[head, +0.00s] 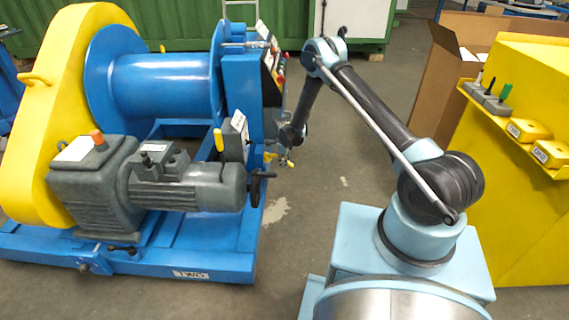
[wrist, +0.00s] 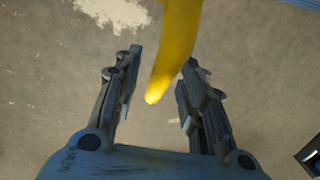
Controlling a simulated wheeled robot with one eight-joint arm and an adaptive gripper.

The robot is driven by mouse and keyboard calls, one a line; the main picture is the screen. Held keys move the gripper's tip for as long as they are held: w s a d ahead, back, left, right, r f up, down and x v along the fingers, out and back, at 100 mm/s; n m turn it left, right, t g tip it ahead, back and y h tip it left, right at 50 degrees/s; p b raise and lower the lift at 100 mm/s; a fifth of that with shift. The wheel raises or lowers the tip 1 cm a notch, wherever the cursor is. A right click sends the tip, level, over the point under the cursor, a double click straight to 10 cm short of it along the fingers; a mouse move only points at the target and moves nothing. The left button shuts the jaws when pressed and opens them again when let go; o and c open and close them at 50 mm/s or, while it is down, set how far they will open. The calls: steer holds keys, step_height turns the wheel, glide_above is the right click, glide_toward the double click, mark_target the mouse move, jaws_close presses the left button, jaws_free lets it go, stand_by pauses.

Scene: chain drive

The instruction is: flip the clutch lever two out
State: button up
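The machine's blue base carries a plate (head: 191,275) reading TWO. A yellow lever handle (wrist: 176,45) shows in the wrist view, entering from the top edge and tapering to a rounded end between my fingers. A small yellow piece (head: 270,156) beside my gripper in the head view looks like the same handle; its root is hidden. My gripper (wrist: 162,57) is open, with one finger on each side of the handle. A gap shows on the left; the right finger is close to the handle, and I cannot tell if it touches. My gripper (head: 287,160) is at the machine's right side.
A grey motor (head: 190,188), a black handwheel (head: 258,187) and another yellow-tipped lever (head: 218,139) stand left of my gripper. A control panel (head: 272,65) is above it. A yellow bench (head: 525,200) stands at the right. Open floor lies between.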

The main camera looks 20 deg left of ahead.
steer(key=shift+f, duration=0.35)
jaws_close()
